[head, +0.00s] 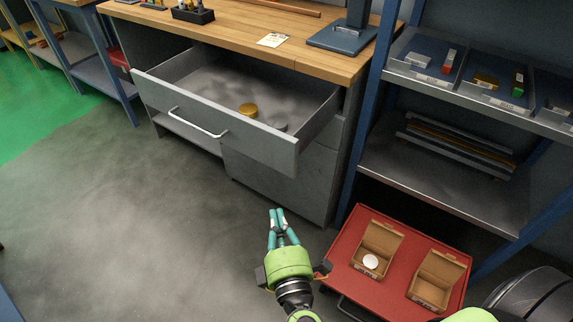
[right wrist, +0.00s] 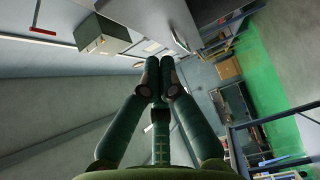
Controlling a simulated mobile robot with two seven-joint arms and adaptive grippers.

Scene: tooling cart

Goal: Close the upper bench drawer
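The upper bench drawer (head: 262,141) is grey and pulled well out from under the wooden bench top, in the head view. Its pale bar handle (head: 198,124) is on the front panel, left of the middle. A round gold-coloured thing (head: 248,110) lies inside, with a grey disc beside it near the front wall. My right gripper (head: 277,211) is in front of the bench, below the drawer's right front corner in the picture, apart from it. Its fingers are together and empty; the right wrist view shows the tips touching (right wrist: 160,66). My left gripper is out of view.
A red cart (head: 345,276) with two open cardboard boxes stands right of my right gripper. A blue-framed shelf rack (head: 440,185) stands right of the bench. A lower cabinet front (head: 285,183) is under the drawer. The grey floor (head: 120,220) at left is clear.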

